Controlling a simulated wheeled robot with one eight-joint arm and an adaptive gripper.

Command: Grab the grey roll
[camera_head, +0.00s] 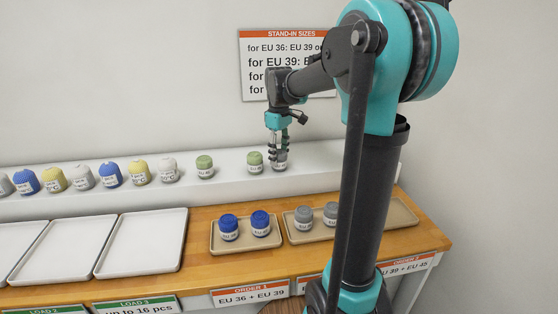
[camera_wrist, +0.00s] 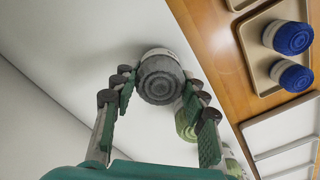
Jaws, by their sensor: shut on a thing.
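A grey roll with a white label band (camera_head: 280,166) is at the right end of the row on the white shelf. My gripper (camera_head: 279,150) comes down on it from above and is shut on it. In the wrist view the round ribbed grey end of the roll (camera_wrist: 160,80) sits between the two fingers of my gripper (camera_wrist: 161,92). The roll appears to be at shelf level; I cannot tell whether it is lifted. Two more grey rolls (camera_head: 303,216) (camera_head: 330,213) stand in the tan tray (camera_head: 312,237) on the wooden bench, partly behind my arm.
A green roll (camera_head: 255,161) stands close left of the held one, with another green roll (camera_head: 205,166) and several white, yellow and blue rolls further left. Two blue rolls stand in another tan tray (camera_head: 244,246). White trays (camera_head: 142,243) at left are empty.

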